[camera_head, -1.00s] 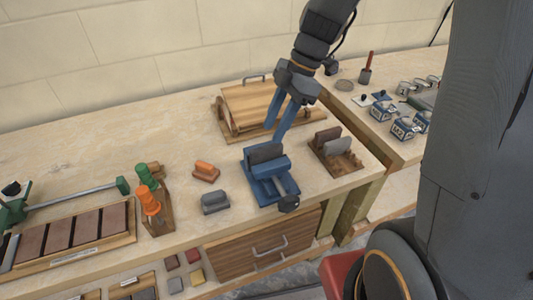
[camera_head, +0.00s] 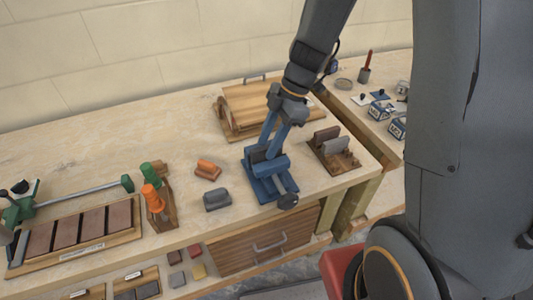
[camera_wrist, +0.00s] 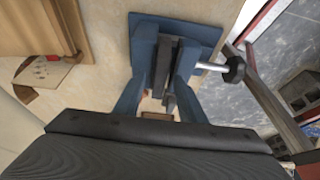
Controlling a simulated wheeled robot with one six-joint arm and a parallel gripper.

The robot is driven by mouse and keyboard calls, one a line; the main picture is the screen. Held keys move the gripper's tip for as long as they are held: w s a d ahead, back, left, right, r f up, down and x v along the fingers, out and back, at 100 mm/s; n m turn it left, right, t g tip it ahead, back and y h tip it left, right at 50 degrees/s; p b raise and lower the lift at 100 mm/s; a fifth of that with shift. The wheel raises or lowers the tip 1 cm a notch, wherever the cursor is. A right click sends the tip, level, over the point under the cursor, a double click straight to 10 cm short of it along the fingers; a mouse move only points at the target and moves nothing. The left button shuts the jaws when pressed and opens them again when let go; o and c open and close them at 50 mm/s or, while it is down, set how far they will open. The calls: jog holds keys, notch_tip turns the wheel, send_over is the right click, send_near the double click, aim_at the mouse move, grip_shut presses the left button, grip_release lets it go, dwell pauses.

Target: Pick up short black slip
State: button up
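A dark, near-black slip (camera_wrist: 167,66) stands on edge in the blue vise (camera_head: 268,188). In the head view it is mostly hidden behind my fingers. My gripper (camera_head: 268,148) points down over the vise, with its two blue fingers apart. In the wrist view, my gripper (camera_wrist: 167,72) has one finger on each side of the dark slip. The fingers look open around it, very close to its faces; whether either touches cannot be told.
A wooden rack (camera_head: 345,165) with a brown and a grey slip stands right of the vise. A grey block (camera_head: 217,200) and an orange block (camera_head: 207,169) lie to its left. The vise handle (camera_head: 288,201) sticks out in front.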

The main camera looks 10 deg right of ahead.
jog(key=shift+f+b, duration=0.2)
jog(key=shift+b, duration=0.25)
grip_shut()
